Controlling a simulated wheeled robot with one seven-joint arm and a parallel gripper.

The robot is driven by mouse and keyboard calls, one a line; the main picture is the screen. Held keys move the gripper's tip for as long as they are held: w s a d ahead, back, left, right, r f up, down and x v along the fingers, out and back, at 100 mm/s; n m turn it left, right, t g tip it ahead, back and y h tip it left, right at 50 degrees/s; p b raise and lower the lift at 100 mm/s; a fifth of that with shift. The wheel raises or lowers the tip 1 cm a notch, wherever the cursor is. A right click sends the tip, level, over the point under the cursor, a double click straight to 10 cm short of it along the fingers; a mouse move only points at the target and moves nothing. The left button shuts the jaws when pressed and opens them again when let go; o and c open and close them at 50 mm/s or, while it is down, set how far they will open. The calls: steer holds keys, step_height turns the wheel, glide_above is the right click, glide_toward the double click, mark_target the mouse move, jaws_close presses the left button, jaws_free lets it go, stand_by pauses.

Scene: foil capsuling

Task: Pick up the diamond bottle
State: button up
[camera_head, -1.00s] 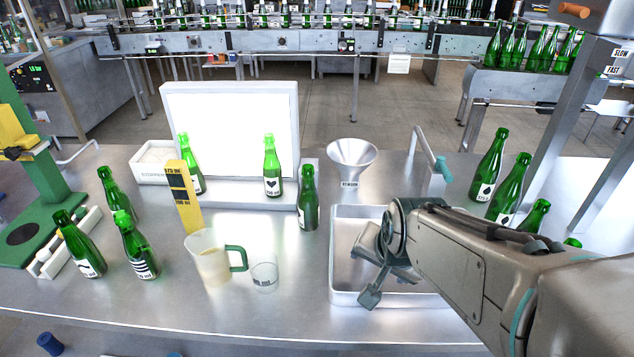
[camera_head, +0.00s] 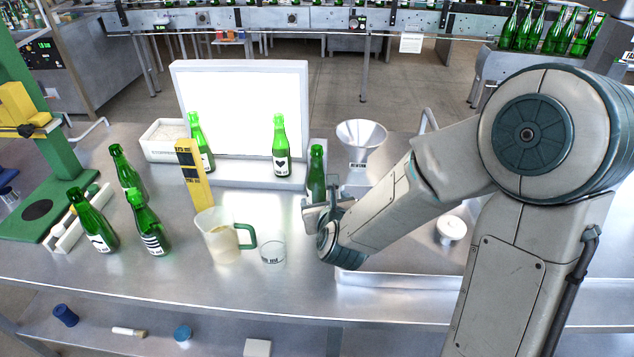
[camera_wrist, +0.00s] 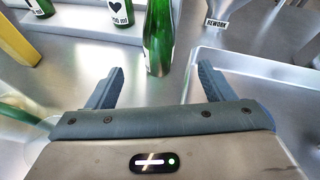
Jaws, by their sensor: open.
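A green bottle (camera_head: 316,172) stands upright at the right end of the light panel's base. Its label is mostly turned away, so I cannot read whether it bears a diamond; no diamond mark is legible in either view. My gripper (camera_head: 320,204) is low over the table, just on the near side of this bottle. In the wrist view, the open, empty fingers (camera_wrist: 160,76) point at the bottle (camera_wrist: 158,38). Its lower end shows just beyond the gap between the fingertips. Its top is cut off. A heart-labelled bottle (camera_head: 280,150) stands to its left.
A glass beaker (camera_head: 272,253), a jug (camera_head: 217,238) and a yellow gauge block (camera_head: 192,175) stand left of my gripper. A funnel (camera_head: 360,140) is behind right; a metal tray (camera_head: 350,278) is right. Several bottles stand at left, including a striped-label one (camera_head: 152,232).

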mark_target(318, 188)
steer(key=shift+m, duration=0.7)
steer(key=p+x, duration=0.1)
steer(key=x, duration=0.7)
steer(key=shift+w+r, duration=0.15)
steer(key=shift+w, duration=0.1)
steer(key=shift+f+p+x, duration=0.15)
steer(key=shift+p+x, duration=0.45)
steer(key=shift+x, duration=0.8)
steer(key=shift+f+p+x, duration=0.15)
steer(key=shift+p+x, duration=0.45)
steer(key=shift+x, duration=0.85)
steer(key=shift+s+a, duration=0.15)
steer(key=shift+s, duration=0.05)
steer(key=c, duration=1.1)
steer(key=shift+c, duration=0.9)
steer(key=shift+r, duration=0.2)
